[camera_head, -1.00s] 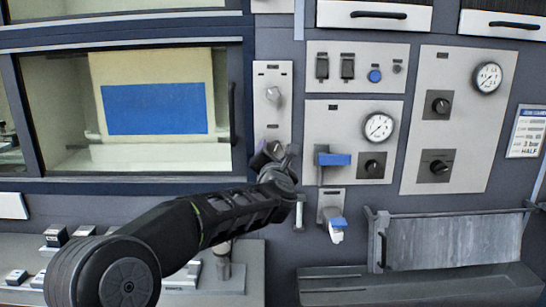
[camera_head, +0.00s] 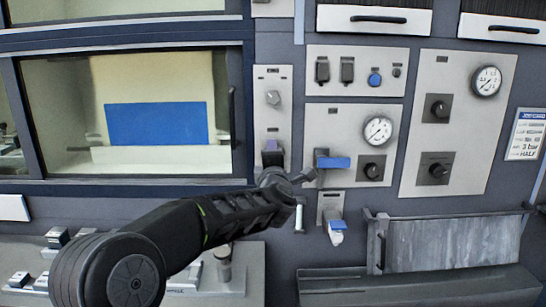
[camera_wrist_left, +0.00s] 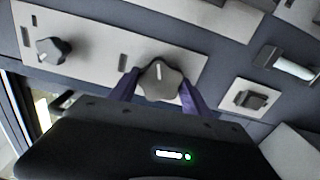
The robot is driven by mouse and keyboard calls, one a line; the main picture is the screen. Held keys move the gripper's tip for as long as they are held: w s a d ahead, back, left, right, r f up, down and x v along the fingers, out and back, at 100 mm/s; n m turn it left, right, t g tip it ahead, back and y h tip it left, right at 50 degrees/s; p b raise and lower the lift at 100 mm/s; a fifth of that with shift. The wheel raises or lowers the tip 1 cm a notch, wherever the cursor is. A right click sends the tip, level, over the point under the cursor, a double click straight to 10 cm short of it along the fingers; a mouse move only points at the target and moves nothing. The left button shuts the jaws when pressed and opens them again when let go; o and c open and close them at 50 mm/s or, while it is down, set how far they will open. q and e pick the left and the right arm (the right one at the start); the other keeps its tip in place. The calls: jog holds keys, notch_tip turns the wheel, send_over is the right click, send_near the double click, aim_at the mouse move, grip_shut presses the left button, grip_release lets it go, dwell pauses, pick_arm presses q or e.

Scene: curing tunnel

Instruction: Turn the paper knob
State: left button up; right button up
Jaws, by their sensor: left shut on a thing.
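The strip panel (camera_head: 285,115) beside the window carries two knobs. The upper knob (camera_head: 273,98) is free; it also shows at the left of the left wrist view (camera_wrist_left: 50,48). The lower, dark lobed knob (camera_wrist_left: 160,80) has a light pointer line; in the head view my gripper mostly hides it. Neither knob has a readable label, so I take the lower one as the paper knob. My left gripper (camera_wrist_left: 161,92) is shut on it, a purple finger on each side. Behind the window, a cream sheet with a blue rectangle (camera_head: 155,124) hangs. My right gripper is not in view.
To the right are a blue-handled lever (camera_head: 333,162), a gauge (camera_head: 378,130) with a dark knob (camera_head: 372,169) below it, and another blue-tipped fitting (camera_head: 337,225). A grey hinged flap (camera_head: 450,242) sits lower right. Small blocks lie on the lower left ledge.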

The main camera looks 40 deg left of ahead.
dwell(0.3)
pick_arm(q)
jog(key=o, duration=1.4)
jog(key=b+v, duration=0.1)
jog(key=v, duration=0.6)
jog(key=shift+s+d+b, duration=0.25)
jog(key=shift+s+b, duration=0.05)
jog(key=shift+b, duration=0.05)
